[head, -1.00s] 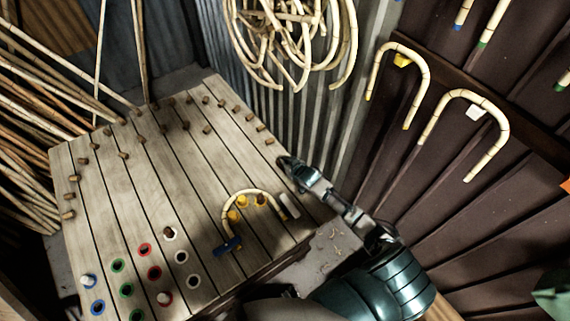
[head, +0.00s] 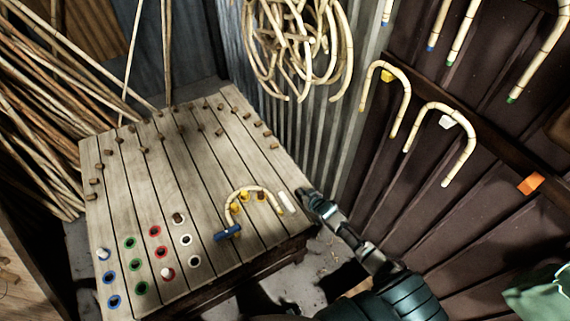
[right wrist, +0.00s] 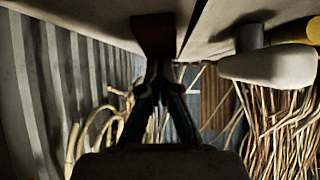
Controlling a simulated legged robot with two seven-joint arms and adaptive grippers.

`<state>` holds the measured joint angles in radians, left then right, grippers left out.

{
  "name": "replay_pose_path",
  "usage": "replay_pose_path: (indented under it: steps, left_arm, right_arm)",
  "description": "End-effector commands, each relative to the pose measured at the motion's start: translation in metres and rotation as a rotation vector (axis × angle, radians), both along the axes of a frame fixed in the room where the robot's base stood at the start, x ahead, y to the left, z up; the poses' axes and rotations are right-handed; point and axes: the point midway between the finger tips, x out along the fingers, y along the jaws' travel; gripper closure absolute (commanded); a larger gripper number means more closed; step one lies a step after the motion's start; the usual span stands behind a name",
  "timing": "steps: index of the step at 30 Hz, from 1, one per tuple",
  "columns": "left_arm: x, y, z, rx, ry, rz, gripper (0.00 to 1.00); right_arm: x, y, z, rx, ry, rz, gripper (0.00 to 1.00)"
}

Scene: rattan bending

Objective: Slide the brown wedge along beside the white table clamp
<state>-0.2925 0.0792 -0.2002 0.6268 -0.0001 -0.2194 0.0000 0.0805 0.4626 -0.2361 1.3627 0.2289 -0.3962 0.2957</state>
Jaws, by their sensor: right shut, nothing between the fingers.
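The white table clamp (head: 287,202) lies near the table's right edge, by the right end of a bent rattan piece (head: 262,190). It shows large at the right of the right wrist view (right wrist: 268,66). My right gripper (head: 302,192) is shut and empty at the table's right edge, just right of the clamp. In the right wrist view, its closed fingertips (right wrist: 159,66) point at the brown wedge (right wrist: 153,36), directly ahead of them; whether they touch is unclear. The wedge stands apart from the clamp, to its left there. I cannot make it out in the head view. My left gripper is not in view.
The table (head: 215,265) has several wooden pegs at the back and coloured rings at the front left. A blue clamp (head: 227,232) holds the bent piece's left end. A corrugated metal wall (head: 318,130) rises close behind my right gripper.

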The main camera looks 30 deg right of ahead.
Motion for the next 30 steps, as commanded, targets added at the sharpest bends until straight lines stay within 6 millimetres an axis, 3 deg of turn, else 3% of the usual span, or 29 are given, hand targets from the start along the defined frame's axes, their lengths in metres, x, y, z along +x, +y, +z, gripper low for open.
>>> replay_pose_path:
  steps: [1,8,14,24,30]
  left_arm:
    - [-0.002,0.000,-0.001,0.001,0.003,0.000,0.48]
    - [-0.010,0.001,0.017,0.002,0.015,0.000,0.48]
    - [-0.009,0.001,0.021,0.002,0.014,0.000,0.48]
    - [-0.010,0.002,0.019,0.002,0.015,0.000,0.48]
    - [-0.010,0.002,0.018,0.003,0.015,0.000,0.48]
  right_arm:
    - [-0.007,0.002,-0.011,0.002,0.025,0.000,1.00]
    - [-0.007,0.002,0.007,0.003,0.023,-0.001,1.00]
    - [-0.007,0.003,0.008,0.002,0.021,0.000,1.00]
    - [-0.080,0.003,0.008,0.001,0.015,0.001,1.00]
    - [-0.112,0.001,0.009,0.001,0.013,-0.001,1.00]
